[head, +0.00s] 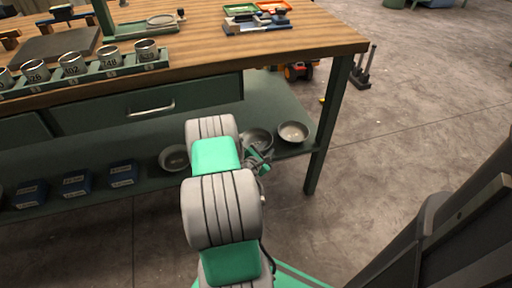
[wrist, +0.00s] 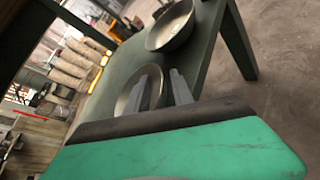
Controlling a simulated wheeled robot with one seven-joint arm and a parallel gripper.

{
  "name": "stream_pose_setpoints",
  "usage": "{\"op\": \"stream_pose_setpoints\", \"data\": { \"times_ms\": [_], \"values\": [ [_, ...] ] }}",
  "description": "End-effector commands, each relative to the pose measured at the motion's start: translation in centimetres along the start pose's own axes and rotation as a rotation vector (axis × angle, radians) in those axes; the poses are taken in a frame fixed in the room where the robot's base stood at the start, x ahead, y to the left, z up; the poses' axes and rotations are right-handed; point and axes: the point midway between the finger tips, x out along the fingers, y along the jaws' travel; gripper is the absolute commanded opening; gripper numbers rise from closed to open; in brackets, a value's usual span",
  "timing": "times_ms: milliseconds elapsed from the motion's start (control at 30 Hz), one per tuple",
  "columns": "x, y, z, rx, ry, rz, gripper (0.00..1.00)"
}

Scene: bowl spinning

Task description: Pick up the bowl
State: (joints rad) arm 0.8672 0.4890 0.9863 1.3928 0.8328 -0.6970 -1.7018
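Three grey metal bowls sit on the green lower shelf of the workbench. In the head view, the left bowl (head: 172,160) is partly behind my arm, the middle bowl (head: 258,137) is partly covered by my gripper (head: 260,163), and the right bowl (head: 293,131) is clear. In the wrist view, my gripper (wrist: 160,92) has its two grey fingers apart, with a near bowl (wrist: 154,82) showing between and behind them. I cannot tell whether a finger touches its rim. A farther bowl (wrist: 174,27) stands near the shelf's end.
The workbench top (head: 300,42) with a drawer (head: 150,108) overhangs the shelf (head: 278,99). A bench leg (head: 328,130) stands right of the bowls. Several blue boxes (head: 76,184) sit on the shelf at left. The floor (head: 420,110) to the right is open.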

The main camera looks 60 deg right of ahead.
Motion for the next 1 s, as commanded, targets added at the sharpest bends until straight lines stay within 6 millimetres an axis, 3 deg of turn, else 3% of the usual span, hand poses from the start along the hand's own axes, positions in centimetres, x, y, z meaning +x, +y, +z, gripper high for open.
{"op": "stream_pose_setpoints", "data": {
  "times_ms": [100,333,700,1000],
  "values": [
    [1.7,-0.2,-0.2,0.002,0.000,-0.002,0.28],
    [2.0,-0.1,0.0,0.001,0.000,-0.002,0.28],
    [2.0,-0.2,0.0,0.003,0.000,-0.004,0.00],
    [2.0,-0.3,0.0,0.003,0.000,-0.006,0.00]
  ]
}}
